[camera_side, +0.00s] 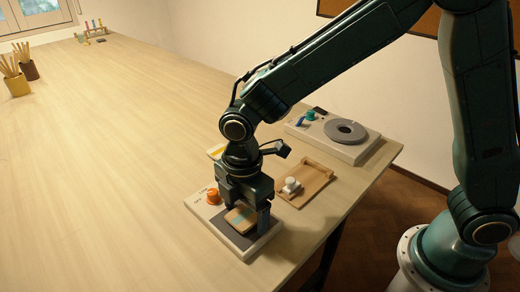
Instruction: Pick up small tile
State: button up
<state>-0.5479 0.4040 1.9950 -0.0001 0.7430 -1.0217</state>
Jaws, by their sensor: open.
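A small tile (240,217), tan with a pale blue-green band, lies on the dark pad of a white-framed board (240,251) near the front of the table. My gripper (248,216) points down over this board and is open. Its two fingers stand on either side of the tile, apart from each other. Whether a finger touches the tile I cannot tell. The gripper body hides the back part of the board.
An orange knob (212,195) sits on the board's left corner, close to my gripper. A wooden tray (315,186) with a white knob-like piece (291,185) lies to the right. Behind stands a device with a grey disc (345,130).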

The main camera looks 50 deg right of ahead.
aim_at(245, 215)
jog(key=shift+c, duration=0.5)
jog(key=c, duration=1.1)
jog(key=shift+r, duration=0.15)
notch_tip(245, 215, up, 20)
dwell(0.4)
